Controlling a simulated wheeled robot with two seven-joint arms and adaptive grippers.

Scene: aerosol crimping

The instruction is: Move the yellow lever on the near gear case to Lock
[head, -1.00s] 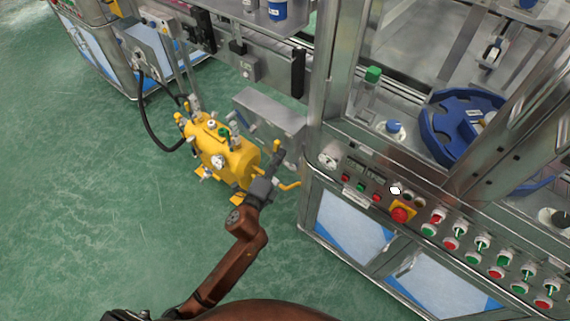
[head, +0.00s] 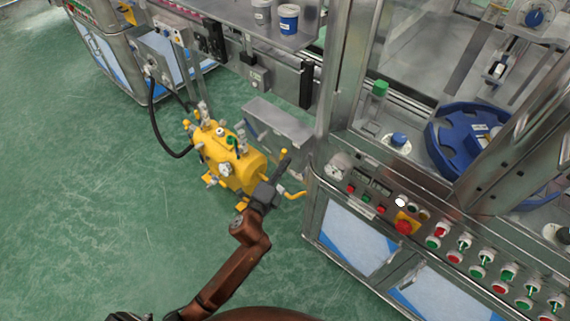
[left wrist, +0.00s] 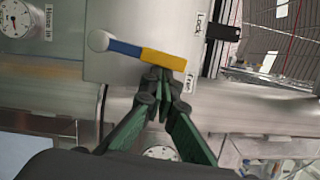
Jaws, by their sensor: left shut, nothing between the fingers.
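In the left wrist view, the lever has a yellow part (left wrist: 163,60), a blue part and a pale round knob at its left end. It lies across a grey plate (left wrist: 125,15), tilted slightly down to the right. The label Lock is at the upper right; the lever's yellow end is near a lower label that I cannot read surely. My left gripper (left wrist: 160,76) is shut and empty, its fingertips right at the yellow part's lower edge; I cannot tell whether they touch. In the head view, my left gripper (head: 279,167) reaches beside the machine. My right gripper is not in view.
A yellow tank (head: 240,172) with fittings stands left of my left gripper. A grey box (head: 280,128) is just behind it. The machine's control panel (head: 385,200) with buttons is to the right. Green floor (head: 90,220) is open at the left.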

